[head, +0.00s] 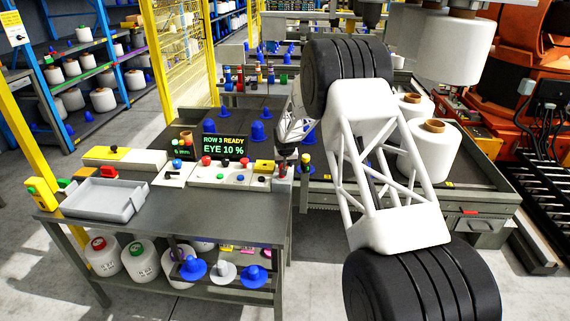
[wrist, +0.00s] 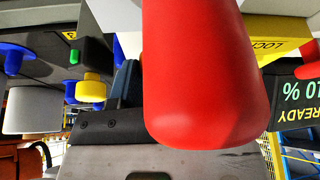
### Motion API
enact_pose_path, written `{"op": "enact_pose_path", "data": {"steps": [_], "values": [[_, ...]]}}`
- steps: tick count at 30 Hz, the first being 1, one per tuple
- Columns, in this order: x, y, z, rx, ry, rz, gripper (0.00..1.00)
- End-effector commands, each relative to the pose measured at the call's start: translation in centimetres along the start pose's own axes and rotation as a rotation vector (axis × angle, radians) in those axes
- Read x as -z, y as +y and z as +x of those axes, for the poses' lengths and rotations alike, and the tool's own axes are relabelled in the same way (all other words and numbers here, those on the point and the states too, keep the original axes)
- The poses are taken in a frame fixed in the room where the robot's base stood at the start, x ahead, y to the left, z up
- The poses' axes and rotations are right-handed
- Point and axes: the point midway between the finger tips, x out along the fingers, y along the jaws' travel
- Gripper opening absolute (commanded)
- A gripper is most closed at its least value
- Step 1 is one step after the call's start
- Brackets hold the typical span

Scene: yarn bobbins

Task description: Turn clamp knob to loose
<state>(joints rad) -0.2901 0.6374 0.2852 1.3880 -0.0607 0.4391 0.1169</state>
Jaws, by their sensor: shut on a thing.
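A red knob (wrist: 205,75) fills the middle of the wrist view, close to the camera, and I take it for the clamp knob. A yellow plate (wrist: 268,48) with partly hidden lettering, which looks like "LOCK", is beside it. In the head view my gripper (head: 286,157) is at the right end of the control panel, beside a yellow box (head: 264,166). A small red part (head: 283,171) shows just below the gripper. The gripper is shut on the red knob; the fingertips' contact is mostly hidden. The knob's turn setting cannot be read.
The panel's display (head: 223,146) reads "ROW 3 READY, EYE 10 %". A grey tray (head: 98,199) stands on the bench's left. White bobbins (head: 430,151) stand on the cart behind my arm. Blue cones and shelving are farther back.

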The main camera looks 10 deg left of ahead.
Motion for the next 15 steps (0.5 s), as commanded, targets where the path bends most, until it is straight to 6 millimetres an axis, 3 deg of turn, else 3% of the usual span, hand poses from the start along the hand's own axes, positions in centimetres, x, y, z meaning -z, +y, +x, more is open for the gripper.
{"op": "enact_pose_path", "data": {"steps": [15], "values": [[-0.03,-0.11,0.06,-0.112,-0.001,0.269,0.16]]}}
